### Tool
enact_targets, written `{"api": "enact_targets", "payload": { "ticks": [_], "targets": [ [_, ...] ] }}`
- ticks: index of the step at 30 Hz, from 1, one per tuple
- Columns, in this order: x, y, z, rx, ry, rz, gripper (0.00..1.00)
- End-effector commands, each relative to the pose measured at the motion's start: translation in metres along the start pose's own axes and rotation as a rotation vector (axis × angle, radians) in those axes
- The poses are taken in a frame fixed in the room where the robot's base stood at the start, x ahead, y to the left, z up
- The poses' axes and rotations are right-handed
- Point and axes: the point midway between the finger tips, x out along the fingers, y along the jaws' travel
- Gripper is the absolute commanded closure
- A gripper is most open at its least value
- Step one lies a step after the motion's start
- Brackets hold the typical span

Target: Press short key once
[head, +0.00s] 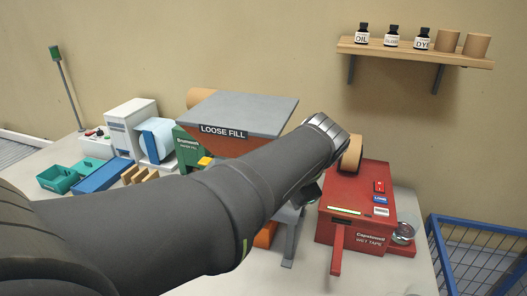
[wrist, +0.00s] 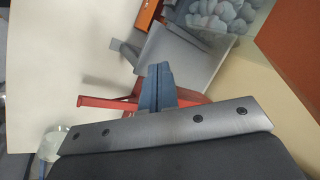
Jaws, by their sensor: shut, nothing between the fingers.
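The red wet tape machine (head: 338,235) stands on the table at the right in the head view. Its top carries a red switch, a blue key (head: 380,199) and a white key (head: 381,211); their lettering is too small to tell which is the short key. My gripper (wrist: 157,68) is shut and empty in the wrist view. Its fingers are in front of a red part (wrist: 190,100), likely of the machine; contact cannot be told. In the head view my arm hides the fingers.
The loose fill hopper (head: 225,131) stands left of the machine, partly behind my arm. A glass bowl (head: 403,233) is at the machine's right side. A blue wire cage (head: 475,262) stands beyond the table's right edge. A shelf (head: 400,50) hangs above.

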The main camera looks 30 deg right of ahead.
Motion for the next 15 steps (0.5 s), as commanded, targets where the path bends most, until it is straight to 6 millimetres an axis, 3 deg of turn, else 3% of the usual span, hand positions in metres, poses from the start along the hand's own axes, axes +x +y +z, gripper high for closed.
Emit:
{"api": "enact_targets", "payload": {
  "ticks": [1,8,15],
  "targets": [
    [-0.002,-0.001,-0.020,0.062,-0.005,-0.012,1.00],
    [-0.014,0.000,-0.102,0.331,-0.033,-0.094,1.00],
    [-0.029,0.024,-0.191,0.592,-0.061,-0.195,1.00]
  ]
}}
